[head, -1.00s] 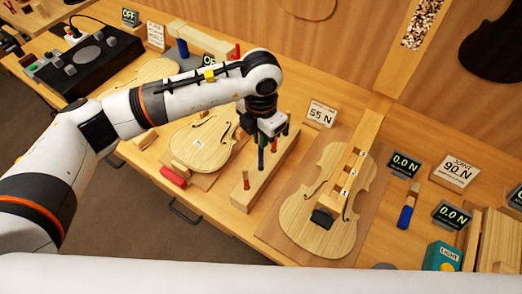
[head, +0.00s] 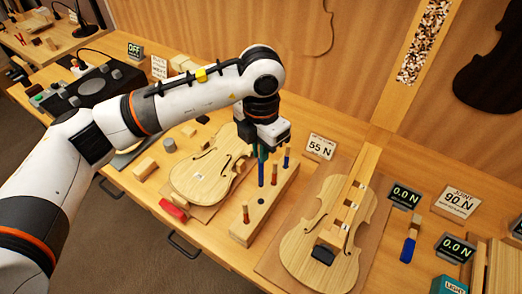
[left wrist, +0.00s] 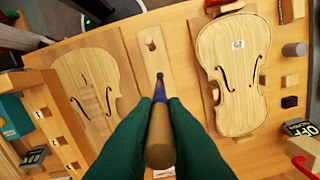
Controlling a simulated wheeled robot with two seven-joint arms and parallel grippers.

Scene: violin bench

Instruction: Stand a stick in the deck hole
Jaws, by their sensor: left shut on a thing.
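My left gripper (head: 262,152) is shut on an upright stick. The stick (head: 261,175) shows a blue part below the fingers in the head view. In the left wrist view, a round wooden end (left wrist: 160,145), a blue band and a dark tip show between the green fingers. The stick is above a long wooden block (head: 272,202). Its lower end appears just above a dark hole in the block, though the exact gap is hard to tell. My right gripper is not in view.
A violin plate (head: 200,172) lies left of the block. Another plate (head: 300,218) lies right, with a wooden bar and numbered pieces over it. A "55 N" sign (head: 320,146) stands behind. Force displays (head: 404,195) and a blue-handled tool (head: 408,245) are further right.

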